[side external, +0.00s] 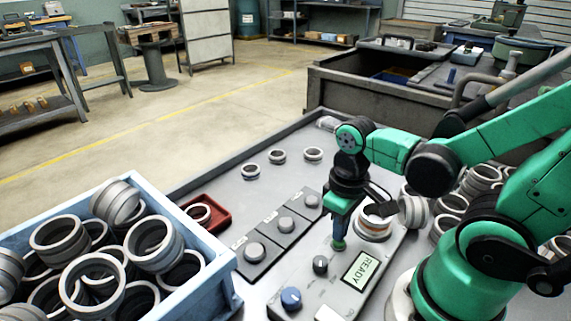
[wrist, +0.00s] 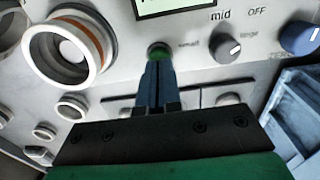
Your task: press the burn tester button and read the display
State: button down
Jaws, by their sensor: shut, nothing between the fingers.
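The burn tester is a light grey panel with a display (side external: 360,271) that reads READY. Its green button (side external: 338,245) is under my gripper (side external: 339,238), whose shut fingertips are at the button and seem to touch it. In the wrist view the green button (wrist: 158,52) shows just past the tips of my shut gripper (wrist: 158,62). The display (wrist: 175,6) is mostly cut off at the top there. A ring with an orange band (side external: 374,222) sits on the tester behind the gripper; it also shows in the wrist view (wrist: 68,48).
A black knob (side external: 320,264) and a blue knob (side external: 291,299) sit near the button. A blue crate (side external: 222,262) full of grey rings stands at left. A red tray (side external: 222,217) holds one ring. Several loose rings lie at the right, around my arm.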

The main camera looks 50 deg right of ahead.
jog(key=shift+f, duration=0.35)
jog(key=shift+f, duration=0.9)
jog(key=shift+r, duration=0.15)
jog(key=shift+w+r, duration=0.2)
jog(key=shift+r, duration=3.9)
jog(key=w+a+r+t, duration=0.1)
jog(key=w+r+t, duration=0.1)
jog(key=w+t, duration=0.5)
jog(key=shift+w+a+r, duration=0.2)
jog(key=shift+a+r, duration=0.05)
dwell(1.6)
